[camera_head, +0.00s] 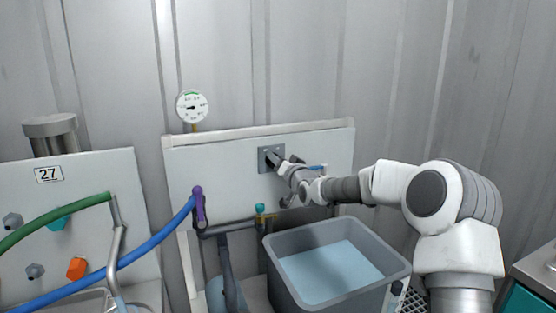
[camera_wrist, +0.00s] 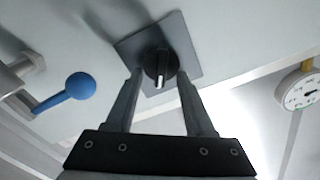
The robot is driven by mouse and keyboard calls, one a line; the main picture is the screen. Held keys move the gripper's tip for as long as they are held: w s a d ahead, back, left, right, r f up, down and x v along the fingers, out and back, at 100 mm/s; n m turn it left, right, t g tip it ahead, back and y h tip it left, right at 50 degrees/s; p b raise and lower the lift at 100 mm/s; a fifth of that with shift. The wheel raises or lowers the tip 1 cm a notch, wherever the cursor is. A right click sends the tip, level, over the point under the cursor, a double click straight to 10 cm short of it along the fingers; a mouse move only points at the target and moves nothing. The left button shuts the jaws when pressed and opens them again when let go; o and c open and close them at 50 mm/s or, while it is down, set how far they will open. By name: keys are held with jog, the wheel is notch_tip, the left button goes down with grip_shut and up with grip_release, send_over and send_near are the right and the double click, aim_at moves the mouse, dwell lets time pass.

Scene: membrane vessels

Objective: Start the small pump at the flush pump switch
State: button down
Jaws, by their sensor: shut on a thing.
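The flush pump switch is a black rotary knob (camera_wrist: 160,67) with a white pointer mark, on a square grey plate (camera_wrist: 186,45) fixed to the white panel. The plate also shows in the head view (camera_head: 263,160). My gripper (camera_wrist: 158,74) reaches the knob, with one finger on each side, and is shut on it. In the head view my gripper (camera_head: 279,160) hides most of the knob. The pointer mark faces the gripper's palm in the wrist view. I cannot make out the small pump for certain.
A blue ball-ended lever (camera_wrist: 80,86) sits beside the plate. A round gauge (camera_head: 192,106) stands above the panel. A grey tub (camera_head: 288,291) of water is below my arm. Blue (camera_head: 150,259) and green (camera_head: 50,219) hoses run at the left, by panel 27 (camera_head: 48,175).

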jog(key=shift+f, duration=0.1)
jog(key=shift+c, duration=1.4)
grip_release()
jog(key=p+v, duration=0.2)
jog(key=v, duration=1.5)
jog(key=shift+s, duration=0.2)
